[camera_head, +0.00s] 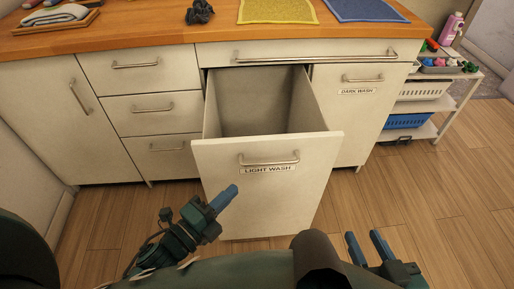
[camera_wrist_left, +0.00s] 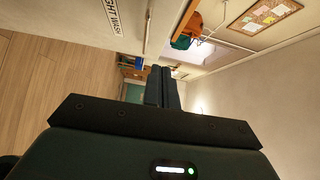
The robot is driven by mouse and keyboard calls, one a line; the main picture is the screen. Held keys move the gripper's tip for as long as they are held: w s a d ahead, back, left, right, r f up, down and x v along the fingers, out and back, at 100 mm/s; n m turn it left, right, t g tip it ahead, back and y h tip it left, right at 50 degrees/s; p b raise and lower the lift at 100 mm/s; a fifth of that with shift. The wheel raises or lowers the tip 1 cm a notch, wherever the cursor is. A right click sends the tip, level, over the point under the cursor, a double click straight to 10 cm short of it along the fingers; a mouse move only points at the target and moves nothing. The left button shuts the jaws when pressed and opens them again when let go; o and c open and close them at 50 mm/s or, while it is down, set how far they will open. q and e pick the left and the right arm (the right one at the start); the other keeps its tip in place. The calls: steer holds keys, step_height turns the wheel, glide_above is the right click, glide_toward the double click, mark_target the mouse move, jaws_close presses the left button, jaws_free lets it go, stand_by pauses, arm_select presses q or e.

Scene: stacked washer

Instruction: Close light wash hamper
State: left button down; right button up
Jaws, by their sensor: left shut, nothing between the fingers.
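The light wash hamper (camera_head: 265,185) is a white pull-out drawer, open and standing well out from the cabinet. Its inside looks empty. Its front has a metal bar handle (camera_head: 269,159) and a "LIGHT WASH" label. My left gripper (camera_head: 226,196) is shut and empty, in front of the hamper front and below the label in the head view. In the left wrist view its closed fingers (camera_wrist_left: 162,88) point ahead, with part of the label (camera_wrist_left: 112,17) at the top left. My right gripper (camera_head: 366,247) is open and empty at the lower right, right of the hamper.
The dark wash hamper front (camera_head: 347,120) is closed at the right. A wooden counter (camera_head: 140,36) holds a yellow cloth (camera_head: 277,10), a blue cloth (camera_head: 366,9) and a dark crumpled item (camera_head: 200,12). A white shelf rack (camera_head: 440,105) with baskets stands right. Wood floor is clear at right.

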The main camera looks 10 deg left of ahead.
arm_select(q)
glide_toward(264, 146)
steer(key=x, duration=0.5)
steer(key=shift+s+d+b, duration=0.1)
steer(key=shift+d+b, duration=0.2)
steer(key=shift+d, duration=0.15)
steer(key=shift+w+a, duration=0.15)
steer(key=shift+w, duration=0.35)
